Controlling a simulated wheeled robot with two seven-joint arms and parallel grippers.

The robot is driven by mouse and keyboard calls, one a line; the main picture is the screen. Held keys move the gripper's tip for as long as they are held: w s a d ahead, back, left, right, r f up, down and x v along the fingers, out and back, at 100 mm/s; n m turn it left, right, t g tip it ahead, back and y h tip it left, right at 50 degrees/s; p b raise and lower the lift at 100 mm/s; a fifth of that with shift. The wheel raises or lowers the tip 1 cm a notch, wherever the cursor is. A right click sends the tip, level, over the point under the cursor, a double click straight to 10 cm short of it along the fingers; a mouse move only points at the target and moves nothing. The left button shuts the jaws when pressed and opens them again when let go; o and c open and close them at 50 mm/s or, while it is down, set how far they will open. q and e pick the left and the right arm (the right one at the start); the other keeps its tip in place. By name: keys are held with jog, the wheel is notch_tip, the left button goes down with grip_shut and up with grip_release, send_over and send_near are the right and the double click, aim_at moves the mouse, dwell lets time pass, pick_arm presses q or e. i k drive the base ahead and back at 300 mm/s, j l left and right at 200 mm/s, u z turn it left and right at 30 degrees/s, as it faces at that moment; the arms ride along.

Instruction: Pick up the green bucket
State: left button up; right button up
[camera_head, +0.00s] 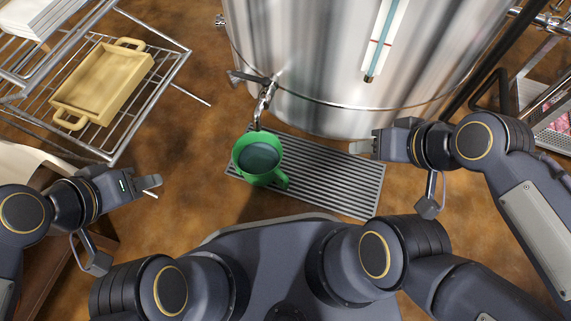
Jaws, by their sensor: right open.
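The green bucket (262,177) stands upright on a grey ribbed grate (340,182), below the tap of a large steel vat. Its open top faces me, its inside looks dark grey-green, and a handle sticks out toward the lower right. My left gripper (153,185) is to the left of the bucket, well apart from it and holding nothing that I can see. Its finger gap cannot be made out. My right gripper (363,146) is open and empty to the right of the bucket, over the grate's right end and apart from the bucket.
The steel vat (320,60) with its tap (264,103) rises right behind the bucket. A wire rack (150,100) with a yellow tray (105,85) is at the upper left. Another metal rack (553,112) is at the right edge. Brown floor between rack and bucket is clear.

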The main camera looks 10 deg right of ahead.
aim_at(258, 157)
jog(key=i+j+z, duration=0.1)
jog(key=j+z, duration=0.15)
jog(key=j, duration=0.5)
jog(key=j+z, duration=0.3)
jog(key=j, duration=0.4)
